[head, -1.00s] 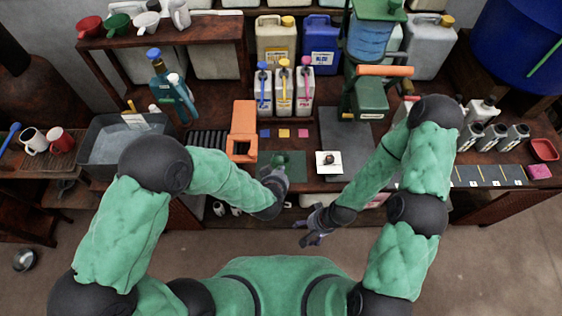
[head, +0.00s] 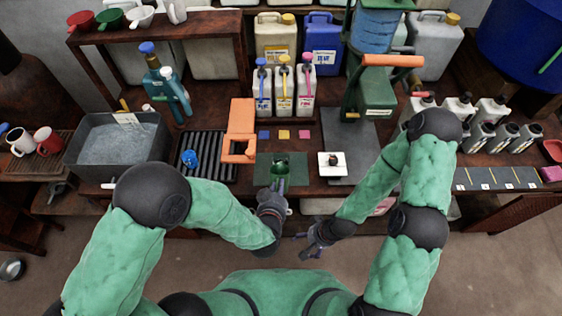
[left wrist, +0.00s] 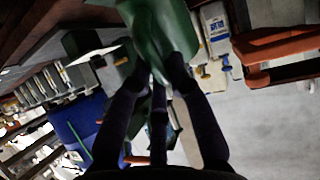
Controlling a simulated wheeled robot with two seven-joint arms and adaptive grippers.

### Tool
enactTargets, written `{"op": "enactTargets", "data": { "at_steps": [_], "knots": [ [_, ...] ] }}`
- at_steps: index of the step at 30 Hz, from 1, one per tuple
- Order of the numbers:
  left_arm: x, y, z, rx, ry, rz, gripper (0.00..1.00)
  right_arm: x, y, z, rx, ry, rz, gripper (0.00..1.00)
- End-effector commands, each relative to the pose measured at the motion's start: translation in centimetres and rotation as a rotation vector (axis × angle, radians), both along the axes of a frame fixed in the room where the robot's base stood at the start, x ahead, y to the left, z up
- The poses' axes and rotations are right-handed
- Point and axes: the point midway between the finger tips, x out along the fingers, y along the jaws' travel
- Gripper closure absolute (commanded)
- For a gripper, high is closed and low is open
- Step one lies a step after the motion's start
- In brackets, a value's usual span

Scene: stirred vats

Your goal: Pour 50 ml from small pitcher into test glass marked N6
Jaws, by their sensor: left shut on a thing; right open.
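A small green vessel (head: 280,167), which looks like the small pitcher, is at the dark green mat (head: 262,172) on the counter's front. My left gripper (head: 277,187) is shut on it from the front side. In the left wrist view the green vessel (left wrist: 160,35) shows between the fingers (left wrist: 158,75); whether it touches the mat and what is inside are unclear. My right gripper (head: 308,240) is open and empty, low in front of the counter edge. I cannot make out a test glass marked N6.
A white square pad (head: 332,172) with a dark object stands right of the mat. An orange stand (head: 240,130) is at its left, near a black rack (head: 215,165). Several white bottles (head: 283,90) stand behind. Dark marked squares (head: 485,178) line the right front edge.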

Motion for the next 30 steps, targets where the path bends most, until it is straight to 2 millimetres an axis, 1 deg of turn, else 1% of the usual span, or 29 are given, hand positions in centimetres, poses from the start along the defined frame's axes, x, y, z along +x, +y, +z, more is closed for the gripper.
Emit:
{"op": "enactTargets", "data": {
  "at_steps": [1, 3, 9, 30],
  "knots": [
    [-0.2, 0.0, -0.5, -0.003, -0.018, -0.001, 1.00, 0.0, 0.0, -0.9, 0.000, 0.000, 0.000, 0.19],
    [-0.5, 0.0, -0.7, -0.003, -0.040, -0.001, 1.00, 0.0, 0.0, -1.5, 0.000, 0.000, 0.000, 0.19],
    [-1.0, 0.1, -1.0, -0.006, -0.083, 0.001, 1.00, 0.0, 0.0, -2.5, 0.000, 0.000, 0.000, 0.19],
    [-1.1, 0.1, -0.9, -0.008, -0.094, 0.002, 1.00, 0.0, 0.0, -2.6, 0.000, 0.000, 0.000, 0.19]
  ]
}}
